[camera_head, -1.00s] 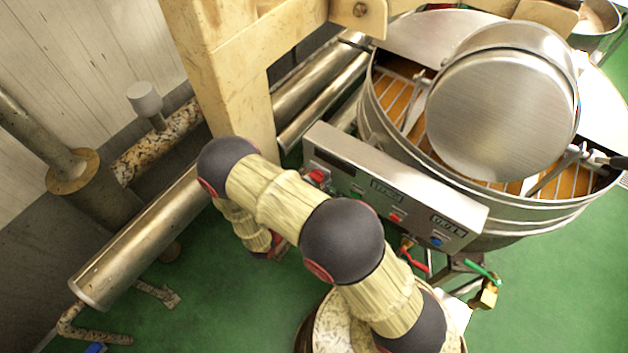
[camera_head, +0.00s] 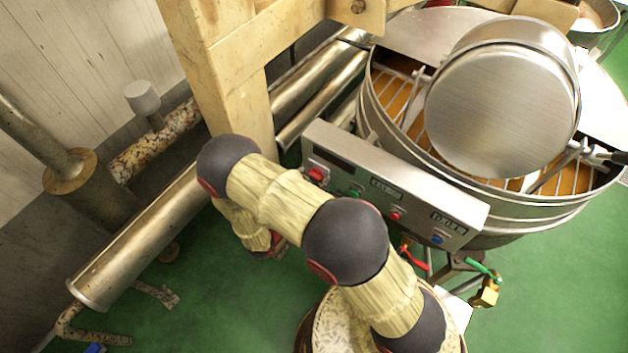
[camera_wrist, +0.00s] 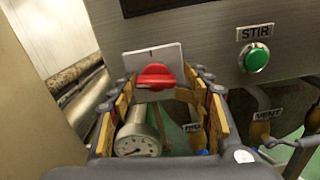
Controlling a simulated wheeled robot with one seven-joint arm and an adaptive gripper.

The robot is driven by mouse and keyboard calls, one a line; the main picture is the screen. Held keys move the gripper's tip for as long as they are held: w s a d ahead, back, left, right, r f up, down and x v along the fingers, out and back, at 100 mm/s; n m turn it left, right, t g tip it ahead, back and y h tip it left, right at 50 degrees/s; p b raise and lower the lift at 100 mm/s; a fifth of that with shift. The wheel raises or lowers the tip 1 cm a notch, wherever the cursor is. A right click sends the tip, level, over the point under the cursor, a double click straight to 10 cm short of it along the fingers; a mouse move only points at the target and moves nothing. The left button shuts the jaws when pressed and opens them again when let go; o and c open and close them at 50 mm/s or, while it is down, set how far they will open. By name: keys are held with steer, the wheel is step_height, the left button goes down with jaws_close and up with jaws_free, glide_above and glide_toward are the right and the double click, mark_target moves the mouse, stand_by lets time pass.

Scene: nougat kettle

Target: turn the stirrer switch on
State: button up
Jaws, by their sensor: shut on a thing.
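A red rotary knob (camera_wrist: 155,76) sits on a white plate at the lower left of the steel control panel in the wrist view. Its bar lies about level, and a dark mark is at the plate's top. In the head view the red knob (camera_head: 317,175) is at the panel's left end. My gripper (camera_wrist: 160,84) is shut on the knob, with its wooden-padded fingers on either side; the exact contact is hard to see. A green round button (camera_wrist: 256,58) under a STIR label is to the right of it.
The control panel (camera_head: 450,200) has more buttons and displays. The kettle (camera_head: 375,125) stands behind it. A wooden post (camera_head: 240,105) and metal pipes (camera_head: 140,240) are to the left. Valves with red and green handles hang below the panel. Green floor is clear at right.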

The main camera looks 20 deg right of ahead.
steer(key=shift+o, duration=0.3)
steer(key=m+b, duration=0.1)
steer(key=m, duration=0.2)
steer(key=w+m+b, duration=0.1)
steer(key=shift+a+r+b, duration=0.25)
steer(key=shift+a+b, duration=0.05)
steer(key=shift+a, duration=0.05)
steer(key=shift+o, duration=0.3)
steer(key=m+b, duration=0.2)
steer(key=m, duration=0.2)
steer(key=m+b, duration=0.5)
steer(key=m, duration=0.1)
steer(key=shift+f, duration=0.2)
steer(key=shift+s+d+r+m+b, duration=0.1)
steer(key=shift+d+m+b, duration=0.05)
steer(key=shift+m+b, duration=0.9)
steer(key=shift+c, duration=0.2)
steer(key=shift+o, duration=0.2)
steer(key=shift+r+m, duration=0.1)
steer(key=shift+m, duration=0.15)
steer(key=o, duration=0.8)
steer(key=shift+s, duration=0.1)
